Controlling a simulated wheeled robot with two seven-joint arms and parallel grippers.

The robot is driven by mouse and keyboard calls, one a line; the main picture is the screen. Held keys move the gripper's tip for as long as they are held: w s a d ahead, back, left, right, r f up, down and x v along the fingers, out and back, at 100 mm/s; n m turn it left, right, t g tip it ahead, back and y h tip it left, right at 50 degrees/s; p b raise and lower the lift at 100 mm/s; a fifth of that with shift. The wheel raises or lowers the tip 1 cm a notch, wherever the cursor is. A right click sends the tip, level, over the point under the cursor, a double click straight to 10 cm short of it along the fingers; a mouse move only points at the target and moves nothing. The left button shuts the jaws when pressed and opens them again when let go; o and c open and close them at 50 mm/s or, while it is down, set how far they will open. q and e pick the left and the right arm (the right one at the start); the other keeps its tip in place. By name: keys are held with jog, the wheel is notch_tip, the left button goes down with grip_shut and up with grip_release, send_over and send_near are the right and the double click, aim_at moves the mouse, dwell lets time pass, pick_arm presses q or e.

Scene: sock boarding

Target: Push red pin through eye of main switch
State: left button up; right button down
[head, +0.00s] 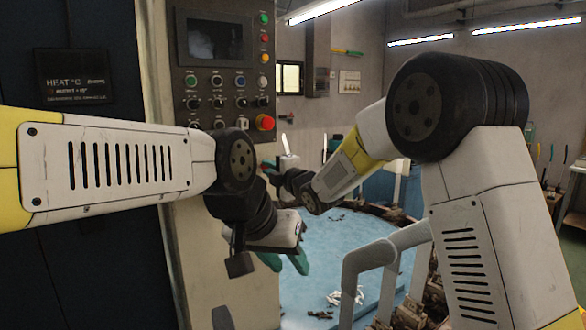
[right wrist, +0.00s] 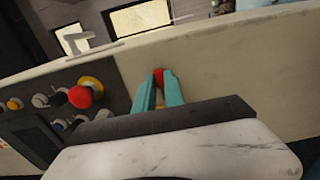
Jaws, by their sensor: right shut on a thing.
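My right gripper (right wrist: 160,80) is shut on a small red thing, seemingly the red pin (right wrist: 158,76), whose end shows between its teal fingertips in the right wrist view. The fingers point at the pale side of the machine cabinet. In the head view the right gripper (head: 268,166) is by the cabinet's right edge, below the red mushroom button, and the pin cannot be made out. My left gripper (head: 287,263) is open and empty, lower down in front of the blue surface, its teal fingers pointing down. I cannot make out the main switch or its eye for certain in either view.
The control panel (head: 218,55) carries a screen, several knobs and a red mushroom button (head: 265,122), also in the right wrist view (right wrist: 80,97). A blue round surface (head: 330,265) holds small scattered pieces. A grey tube rail (head: 385,255) stands at its right.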

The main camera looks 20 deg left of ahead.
jog(key=shift+s+a, duration=0.25)
jog(key=shift+s, duration=0.1)
jog(key=shift+s+a, duration=1.15)
jog(key=shift+s, duration=0.1)
dwell(1.6)
jog(key=c, duration=1.3)
grip_release()
jog(key=shift+c, duration=0.2)
jog(key=v, duration=0.7)
jog(key=shift+s+d, duration=0.25)
jog(key=shift+d, duration=0.05)
